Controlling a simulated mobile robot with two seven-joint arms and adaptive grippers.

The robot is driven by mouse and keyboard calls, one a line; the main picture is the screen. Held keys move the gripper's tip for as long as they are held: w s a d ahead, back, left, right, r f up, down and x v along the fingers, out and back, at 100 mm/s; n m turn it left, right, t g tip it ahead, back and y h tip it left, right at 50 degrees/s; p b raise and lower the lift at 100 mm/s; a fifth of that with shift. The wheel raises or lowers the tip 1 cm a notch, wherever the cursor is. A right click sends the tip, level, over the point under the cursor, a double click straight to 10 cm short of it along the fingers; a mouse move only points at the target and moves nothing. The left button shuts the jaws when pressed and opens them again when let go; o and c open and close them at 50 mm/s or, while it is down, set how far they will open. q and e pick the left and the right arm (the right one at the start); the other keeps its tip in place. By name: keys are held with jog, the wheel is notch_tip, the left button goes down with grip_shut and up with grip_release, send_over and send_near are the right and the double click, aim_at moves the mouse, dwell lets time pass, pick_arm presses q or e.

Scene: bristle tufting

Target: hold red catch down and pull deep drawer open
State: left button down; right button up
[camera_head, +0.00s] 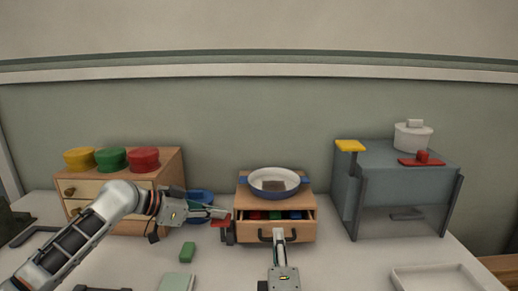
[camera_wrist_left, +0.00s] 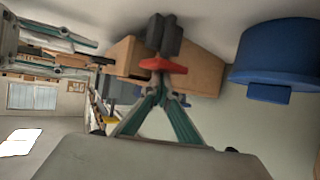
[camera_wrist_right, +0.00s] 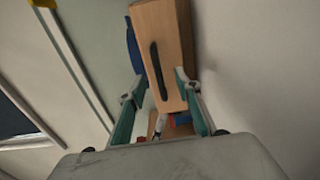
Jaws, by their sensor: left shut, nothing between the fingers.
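The wooden drawer unit (camera_head: 243,204) stands mid-table. Its drawer (camera_head: 250,231) is partly open, with red, blue and green pieces showing inside. The drawer's dark handle (camera_head: 264,237) also shows in the right wrist view (camera_wrist_right: 156,72). The red catch (camera_head: 221,222) sits on a dark post left of the drawer. My left gripper (camera_head: 222,212) is shut and empty, its tips at the catch; the left wrist view shows the red catch (camera_wrist_left: 163,65) just beyond them. Whether they touch is unclear. My right gripper (camera_wrist_right: 157,88) has its fingers apart, near the handle and drawer front.
A blue-rimmed pan (camera_head: 274,181) rests on the unit. A cabinet with coloured lids (camera_head: 170,168) and a blue pot (camera_head: 200,195) stand left; a green block (camera_head: 188,249) lies in front. A grey stand (camera_head: 385,180) and a white tray (camera_head: 440,275) are right.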

jog(key=shift+s, duration=2.9)
pick_arm(q)
notch_tip(320, 180, up, 9)
jog(key=v, duration=1.2)
